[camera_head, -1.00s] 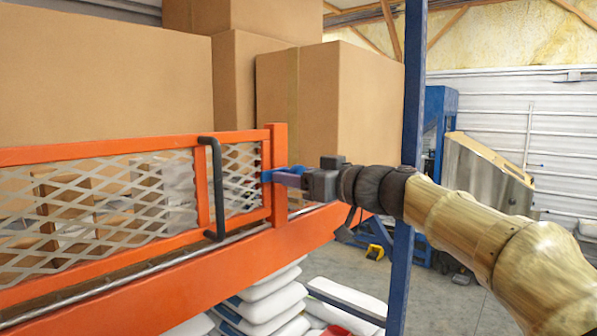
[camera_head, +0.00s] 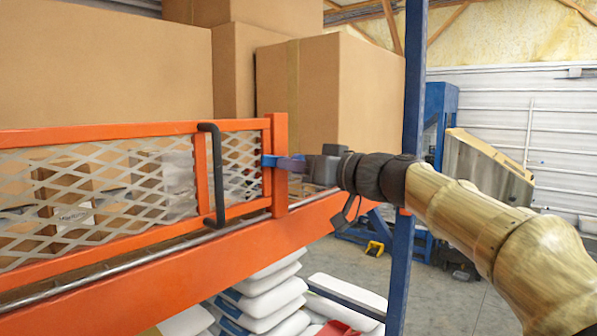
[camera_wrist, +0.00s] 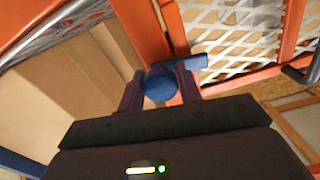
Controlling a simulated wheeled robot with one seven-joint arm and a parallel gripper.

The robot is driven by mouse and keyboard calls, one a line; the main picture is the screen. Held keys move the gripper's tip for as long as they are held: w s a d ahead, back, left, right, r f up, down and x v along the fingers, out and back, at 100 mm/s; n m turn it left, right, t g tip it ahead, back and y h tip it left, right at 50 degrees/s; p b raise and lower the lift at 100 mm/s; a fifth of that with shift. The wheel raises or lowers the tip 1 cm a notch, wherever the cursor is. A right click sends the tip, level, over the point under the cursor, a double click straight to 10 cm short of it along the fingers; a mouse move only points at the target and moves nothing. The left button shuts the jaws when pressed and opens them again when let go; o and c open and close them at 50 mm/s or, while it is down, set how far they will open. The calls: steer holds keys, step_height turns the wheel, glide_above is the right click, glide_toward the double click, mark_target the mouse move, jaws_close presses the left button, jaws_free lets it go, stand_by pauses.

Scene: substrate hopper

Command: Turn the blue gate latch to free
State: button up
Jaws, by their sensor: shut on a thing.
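The blue gate latch (camera_head: 270,160) sits at the end post (camera_head: 275,150) of the orange mesh gate (camera_head: 203,182). In the wrist view the latch shows a round blue hub (camera_wrist: 160,84) with a flat blue arm reaching right across the orange post toward the mesh. My gripper (camera_head: 292,164) comes in from the right in the head view. In the wrist view, my gripper's fingers (camera_wrist: 159,90) stand either side of the hub and are shut on the latch. The head view partly hides the contact behind the fingers.
A black handle (camera_head: 213,175) stands on the gate, left of the latch. A blue upright (camera_head: 405,110) rises close beside my arm. Large cardboard boxes (camera_head: 110,75) stand behind the gate. White sacks (camera_head: 265,295) are stacked below the orange beam (camera_head: 180,270).

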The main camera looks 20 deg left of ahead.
steer(key=m+b, duration=0.2)
steer(key=m, duration=0.1)
steer(key=shift+f, duration=0.1)
steer(key=m+b, duration=0.1)
steer(key=m, duration=0.8)
steer(key=shift+r, duration=0.2)
steer(key=m, duration=0.4)
steer(key=o, duration=0.9)
steer(key=shift+o, duration=0.2)
steer(key=shift+s+d, duration=0.1)
steer(key=shift+d, duration=0.05)
